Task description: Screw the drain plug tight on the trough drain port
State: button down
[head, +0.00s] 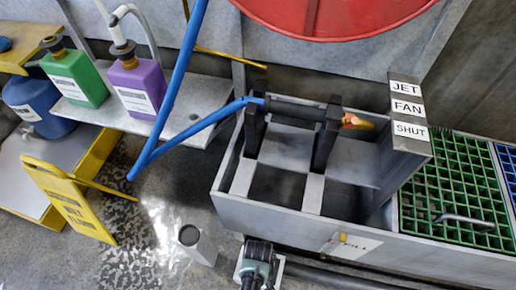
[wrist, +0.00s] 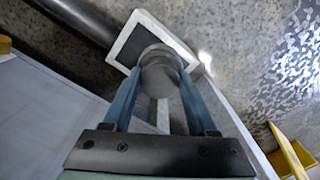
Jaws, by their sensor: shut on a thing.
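My gripper (head: 258,254) is low in front of the trough (head: 290,212), in the lower middle of the head view. In the wrist view its two blue fingers (wrist: 159,84) are shut on a grey, round drain plug (wrist: 160,60). Just beyond the plug is a square plate with a pale rim (wrist: 122,48) and a dark middle; its pale edge also shows around my gripper in the head view (head: 239,268). The drain port itself is not clearly seen, hidden by the plug and my gripper. I cannot tell whether the plug is seated or apart from it.
A dark pipe (head: 330,279) runs along the trough's foot, right of my gripper. A short grey post (head: 197,245) stands on the floor to the left. A yellow floor sign (head: 68,200) is farther left. A blue hose (head: 170,120) hangs across the trough's left side.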

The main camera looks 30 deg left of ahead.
jog(key=shift+m, duration=0.7)
jog(key=m, duration=0.4)
jog(key=shift+m, duration=0.6)
jog(key=m, duration=0.5)
jog(key=shift+w+p, duration=0.1)
jog(key=shift+p, duration=0.3)
jog(key=shift+c, duration=0.6)
grip_release()
jog(key=shift+c, duration=0.4)
